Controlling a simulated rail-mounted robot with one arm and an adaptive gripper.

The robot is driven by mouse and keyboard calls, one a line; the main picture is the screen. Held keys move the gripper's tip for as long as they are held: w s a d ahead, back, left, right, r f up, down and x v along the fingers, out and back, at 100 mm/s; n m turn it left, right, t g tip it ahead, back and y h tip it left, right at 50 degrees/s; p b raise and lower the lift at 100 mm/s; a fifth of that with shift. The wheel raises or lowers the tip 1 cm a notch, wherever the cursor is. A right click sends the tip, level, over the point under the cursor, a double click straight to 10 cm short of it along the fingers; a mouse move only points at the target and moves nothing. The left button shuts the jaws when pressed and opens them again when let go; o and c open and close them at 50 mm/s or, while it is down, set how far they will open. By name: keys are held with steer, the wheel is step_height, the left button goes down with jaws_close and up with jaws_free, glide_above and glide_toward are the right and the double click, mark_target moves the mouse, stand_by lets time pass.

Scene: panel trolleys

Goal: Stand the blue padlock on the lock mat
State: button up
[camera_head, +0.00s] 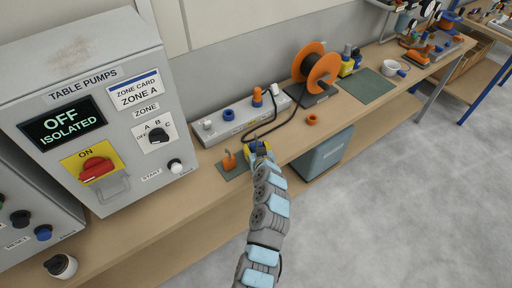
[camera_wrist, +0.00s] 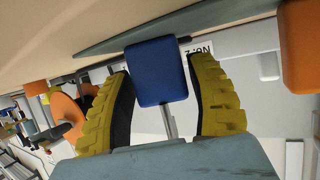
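The blue padlock (camera_wrist: 157,72) is between the yellow finger pads of my gripper (camera_wrist: 160,95), which is shut on its sides. Its shackle points back toward my palm. In the head view my gripper (camera_head: 258,150) is at the right end of a small dark green mat (camera_head: 236,174), which I take as the lock mat, and mostly hides the padlock. The mat's edge (camera_wrist: 105,45) shows beyond the padlock in the wrist view. I cannot tell whether the padlock touches it. An orange padlock (camera_head: 229,161) stands on the mat's left part, apart from the blue one.
The grey panel (camera_head: 110,120) reading "OFF ISOLATED" stands left of the mat. A grey strip box (camera_head: 222,121) with a black cable lies behind. An orange ring (camera_head: 312,120) and a cable reel (camera_head: 316,70) are to the right. A larger green mat (camera_head: 367,86) lies bare further right.

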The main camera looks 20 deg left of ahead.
steer(key=shift+o, duration=0.6)
steer(key=shift+r, duration=0.2)
steer(key=shift+s, duration=0.1)
